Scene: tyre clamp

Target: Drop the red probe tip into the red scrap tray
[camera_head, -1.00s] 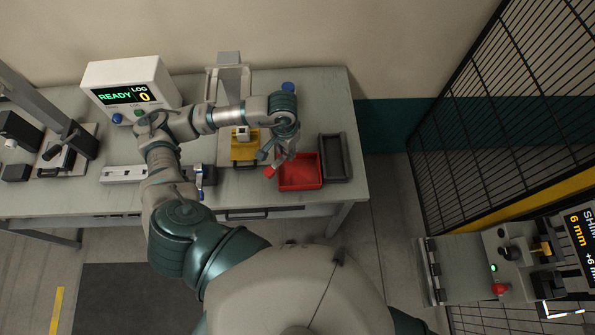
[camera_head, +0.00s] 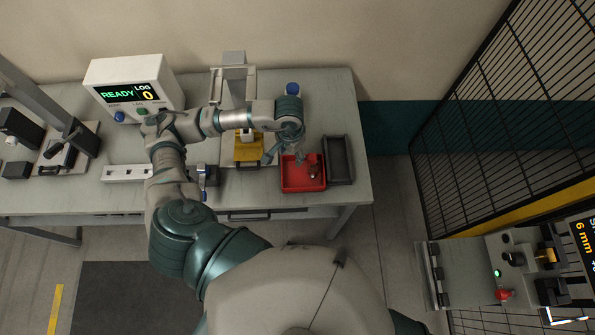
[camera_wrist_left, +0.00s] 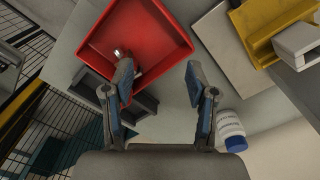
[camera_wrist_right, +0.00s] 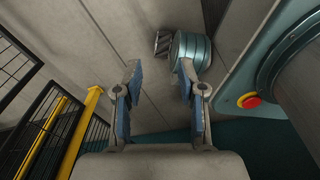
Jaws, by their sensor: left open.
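The red scrap tray (camera_head: 302,184) sits near the right front of the bench. The red probe tip (camera_head: 314,172) appears to lie inside it, against the right part of the floor. In the left wrist view its pale metal end (camera_wrist_left: 118,54) shows inside the tray, with the rest partly hidden by a finger. My left gripper (camera_wrist_left: 160,76) is open and empty, its fingers apart above the tray's edge. In the head view the left gripper (camera_head: 286,158) is over the tray's back left side. My right gripper (camera_wrist_right: 158,76) is open and empty, away from the bench.
A dark grey tray (camera_head: 338,160) stands close to the right of the red one. A yellow fixture (camera_head: 248,152) is to the left, and a blue-capped bottle (camera_head: 292,88) stands behind my left wrist. A mesh fence (camera_head: 500,110) borders the right.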

